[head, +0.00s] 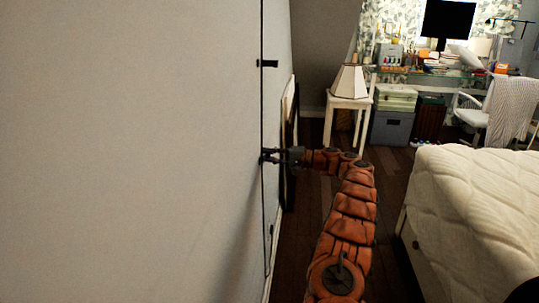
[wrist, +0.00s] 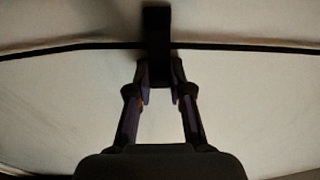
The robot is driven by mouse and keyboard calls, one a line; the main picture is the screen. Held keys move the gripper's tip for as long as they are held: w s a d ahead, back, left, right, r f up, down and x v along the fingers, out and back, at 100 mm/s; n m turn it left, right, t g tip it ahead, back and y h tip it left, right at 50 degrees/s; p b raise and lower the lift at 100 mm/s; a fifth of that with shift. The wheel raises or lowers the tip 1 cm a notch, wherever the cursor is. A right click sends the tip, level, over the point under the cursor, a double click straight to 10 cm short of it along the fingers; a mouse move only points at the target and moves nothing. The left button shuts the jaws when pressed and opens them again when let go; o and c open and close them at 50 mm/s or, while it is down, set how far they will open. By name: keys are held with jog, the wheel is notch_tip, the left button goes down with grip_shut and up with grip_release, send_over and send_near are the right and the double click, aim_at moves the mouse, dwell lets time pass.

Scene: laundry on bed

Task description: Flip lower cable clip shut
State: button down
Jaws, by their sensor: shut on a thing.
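A thin black cable (head: 263,110) runs vertically down the pale wall in the head view. In the wrist view the cable (wrist: 85,46) crosses from side to side. The lower cable clip (wrist: 157,25) is a dark block across the cable in the wrist view. My gripper (wrist: 160,78) is shut on the clip's near end, one finger on each side. In the head view my gripper (head: 269,156) is at the wall by the cable, and its fingers largely hide the lower clip. Whether the clip is fully closed over the cable, I cannot tell.
A black upper clip (head: 267,63) sits on the cable above. A lamp (head: 348,80) on a white side table (head: 350,102) stands farther back. A bed (head: 480,190) is on the right. Dark floor lies open between the wall and bed.

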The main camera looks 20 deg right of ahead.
jog(key=c, duration=1)
grip_release()
jog(key=shift+s, duration=0.1)
jog(key=shift+c, duration=0.2)
jog(key=v, duration=1.2)
jog(key=shift+d, duration=0.1)
